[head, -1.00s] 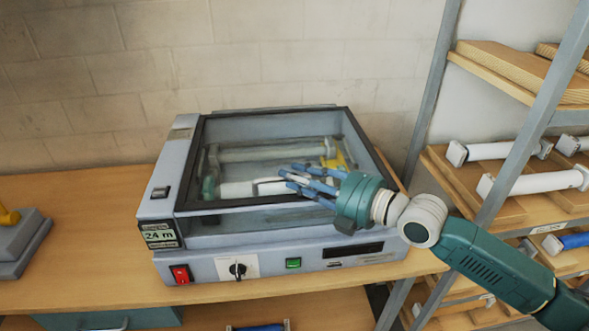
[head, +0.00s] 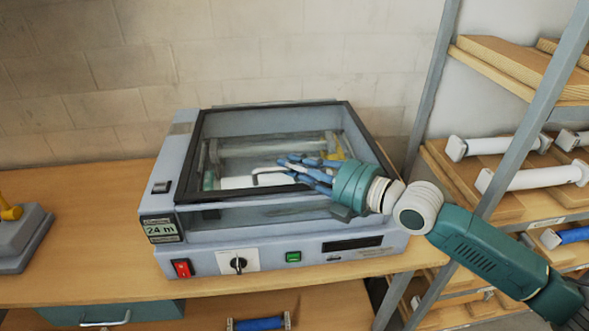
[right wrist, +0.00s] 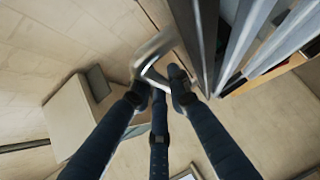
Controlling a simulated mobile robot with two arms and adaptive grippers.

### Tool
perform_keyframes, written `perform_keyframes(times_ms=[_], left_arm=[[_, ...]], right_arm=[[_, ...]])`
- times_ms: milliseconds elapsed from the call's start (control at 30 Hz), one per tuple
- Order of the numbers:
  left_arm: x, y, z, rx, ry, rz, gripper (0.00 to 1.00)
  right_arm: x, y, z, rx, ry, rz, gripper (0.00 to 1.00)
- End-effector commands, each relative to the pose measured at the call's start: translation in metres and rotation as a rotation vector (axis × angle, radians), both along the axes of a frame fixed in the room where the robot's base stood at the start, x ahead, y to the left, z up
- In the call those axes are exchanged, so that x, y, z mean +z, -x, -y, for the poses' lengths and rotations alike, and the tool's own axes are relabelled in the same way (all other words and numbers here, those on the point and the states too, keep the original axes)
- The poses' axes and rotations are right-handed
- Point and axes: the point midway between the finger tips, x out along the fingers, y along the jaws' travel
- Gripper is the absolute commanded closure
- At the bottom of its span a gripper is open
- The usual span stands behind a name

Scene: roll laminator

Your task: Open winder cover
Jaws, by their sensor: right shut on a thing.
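The roll laminator (head: 205,265) stands on the wooden table with its winder cover (head: 230,196), a clear panel in a dark frame, over the rollers. The cover lies over the box; I cannot tell whether its front edge is slightly raised. A pale bar handle (head: 265,178) is at the cover's front. My right gripper (head: 290,170) is shut on the handle, reaching in from the right. In the right wrist view the metal handle (right wrist: 150,72) sits between the blue fingertips (right wrist: 160,85). My left gripper is not in view.
A shelf rack (head: 520,195) with several white rolls stands close on the right, beside my right arm. A grey block with a yellow part (head: 20,238) sits at the table's left. A brick wall (head: 290,55) is behind. Open room lies above the laminator.

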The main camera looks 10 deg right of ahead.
Motion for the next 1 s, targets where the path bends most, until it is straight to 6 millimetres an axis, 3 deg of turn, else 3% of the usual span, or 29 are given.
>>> perform_keyframes(times_ms=[33, 167, 300, 400, 700, 1000], left_arm=[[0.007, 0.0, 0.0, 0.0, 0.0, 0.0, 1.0], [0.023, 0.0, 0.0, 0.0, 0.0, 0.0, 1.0], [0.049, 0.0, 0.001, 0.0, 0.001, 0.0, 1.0], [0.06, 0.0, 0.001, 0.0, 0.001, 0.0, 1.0], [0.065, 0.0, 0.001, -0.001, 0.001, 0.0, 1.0], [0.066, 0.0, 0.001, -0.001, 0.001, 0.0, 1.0]], right_arm=[[0.018, -0.003, 0.001, -0.001, 0.004, 0.016, 1.0], [0.054, -0.009, 0.001, -0.001, 0.004, 0.018, 1.0], [0.104, -0.023, 0.001, -0.002, 0.002, -0.093, 1.0], [0.131, -0.036, 0.001, -0.002, 0.001, -0.179, 1.0], [0.182, -0.07, 0.0, 0.0, 0.0, -0.358, 1.0], [0.211, -0.093, 0.0, 0.001, 0.001, -0.455, 1.0]])
